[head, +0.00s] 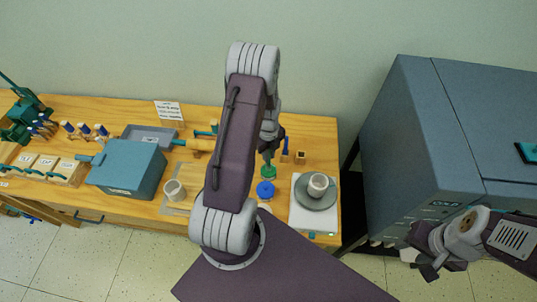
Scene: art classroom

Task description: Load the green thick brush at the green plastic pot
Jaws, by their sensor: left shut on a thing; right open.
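My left gripper (270,150) is over the workbench, partly hidden behind my own arm. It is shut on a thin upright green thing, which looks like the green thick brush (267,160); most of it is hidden. Its lower end is at the green plastic pot (268,173); I cannot tell whether it is inside or just above. A blue pot (265,190) stands just in front of the green one. My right gripper (428,268) is open and empty at the lower right, in front of the grey cabinet and away from the bench.
A blue brush (285,148) and a small wooden block (300,157) stand right of the green pot. A white scale (311,219) bears a grey saucer (331,198) and a cup (318,184). A blue-grey box (127,168) and a cup (174,190) are left. A grey cabinet (415,130) stands right.

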